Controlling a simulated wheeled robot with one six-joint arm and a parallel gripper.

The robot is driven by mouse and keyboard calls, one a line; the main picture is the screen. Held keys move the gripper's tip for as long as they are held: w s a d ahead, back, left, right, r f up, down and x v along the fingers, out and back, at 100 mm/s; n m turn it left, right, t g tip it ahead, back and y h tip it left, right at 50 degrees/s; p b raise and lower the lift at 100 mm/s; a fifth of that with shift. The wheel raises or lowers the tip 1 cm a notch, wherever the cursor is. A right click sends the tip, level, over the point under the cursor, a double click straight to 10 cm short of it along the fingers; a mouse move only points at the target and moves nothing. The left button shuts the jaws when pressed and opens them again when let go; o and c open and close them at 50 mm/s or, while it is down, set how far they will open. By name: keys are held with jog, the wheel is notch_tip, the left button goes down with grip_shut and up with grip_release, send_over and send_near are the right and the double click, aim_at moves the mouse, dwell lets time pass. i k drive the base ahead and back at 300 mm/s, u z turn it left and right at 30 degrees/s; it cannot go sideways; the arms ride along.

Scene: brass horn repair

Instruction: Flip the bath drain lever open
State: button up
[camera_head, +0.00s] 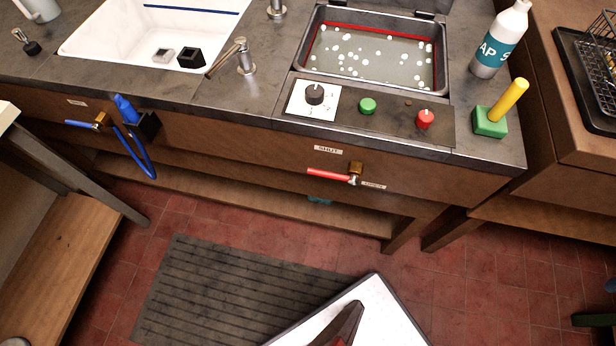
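The bath drain lever (328,175) has a red handle on a brass valve (355,170) at the front of the bench, below the bath. The handle points left, nearly level. A "SHUT" label (328,149) is above it, and a second label, apparently "OPEN" (373,184), is at the valve's lower right. The bath (441,85) is a metal basin of greyish liquid with white floating dots and a red line inside its wall. My gripper is not in view, and nothing touches the lever.
A blue lever (82,124) and blue hose (140,155) hang at the left front. A control panel (390,117) with a knob and green and red buttons lies above the drain lever. A soap bottle (500,40) and yellow-handled green block (490,122) stand right. A dark mat (215,290) covers the floor.

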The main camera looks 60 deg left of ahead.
aim_at(353, 179)
jog(key=u, duration=0.5)
jog(key=k, duration=1.2)
jog(key=u, duration=0.4)
jog(key=i, duration=0.6)
jog(key=u, duration=0.55)
jog(key=i, duration=0.6)
jog(key=u, duration=0.7)
jog(key=k, duration=0.45)
jog(key=u, duration=0.5)
